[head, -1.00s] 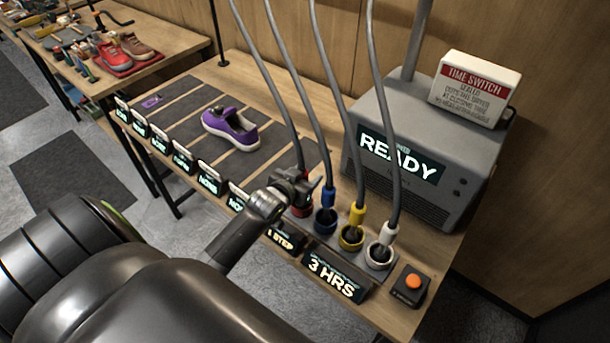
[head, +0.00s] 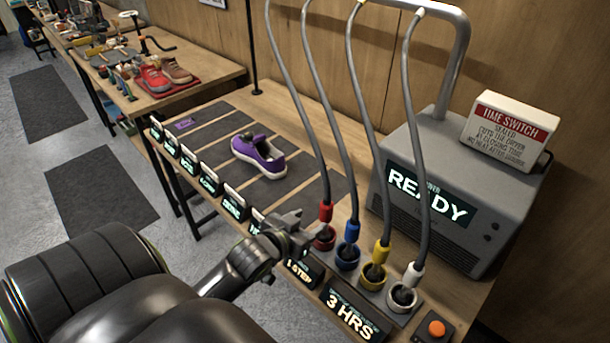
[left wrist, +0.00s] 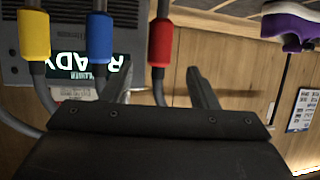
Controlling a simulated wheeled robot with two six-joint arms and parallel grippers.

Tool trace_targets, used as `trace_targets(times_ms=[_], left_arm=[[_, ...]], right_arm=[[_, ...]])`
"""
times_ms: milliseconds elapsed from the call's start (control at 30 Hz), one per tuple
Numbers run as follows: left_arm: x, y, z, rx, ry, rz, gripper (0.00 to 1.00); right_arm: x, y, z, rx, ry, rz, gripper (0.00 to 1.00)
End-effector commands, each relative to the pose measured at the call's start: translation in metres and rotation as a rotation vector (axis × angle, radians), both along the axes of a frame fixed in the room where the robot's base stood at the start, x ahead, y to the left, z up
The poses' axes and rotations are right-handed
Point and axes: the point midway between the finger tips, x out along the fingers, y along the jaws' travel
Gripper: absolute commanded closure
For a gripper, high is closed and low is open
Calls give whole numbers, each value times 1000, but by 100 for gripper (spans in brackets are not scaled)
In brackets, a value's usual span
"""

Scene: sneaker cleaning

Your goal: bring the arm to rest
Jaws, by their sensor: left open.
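My left gripper (head: 300,232) is in the head view, at the front edge of the bench beside the red hose plug (head: 326,212). In the left wrist view its two fingers (left wrist: 163,88) are spread with nothing held between them. The red plug (left wrist: 161,42) shows beyond and between the fingers, apart from them as far as I can tell. In the head view the red plug sits at its red-ringed socket (head: 322,237). My right gripper is not in view.
Blue (head: 352,231), yellow (head: 382,252) and white (head: 413,275) plugs stand in a row of sockets. A grey dryer (head: 440,190) reads READY. A purple sneaker (head: 258,156) lies on a striped mat (head: 212,120). An orange button (head: 436,328) is at the front right.

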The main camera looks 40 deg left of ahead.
Motion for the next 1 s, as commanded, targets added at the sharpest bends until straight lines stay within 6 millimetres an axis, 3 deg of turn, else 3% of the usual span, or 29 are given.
trace_targets(times_ms=[733,867,1000], left_arm=[[-8,-1,1,2,12,3,46],[-27,-3,-12,16,107,21,46],[-72,-9,-34,43,312,51,46]], right_arm=[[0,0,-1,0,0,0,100],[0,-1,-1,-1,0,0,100],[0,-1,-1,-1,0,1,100]])
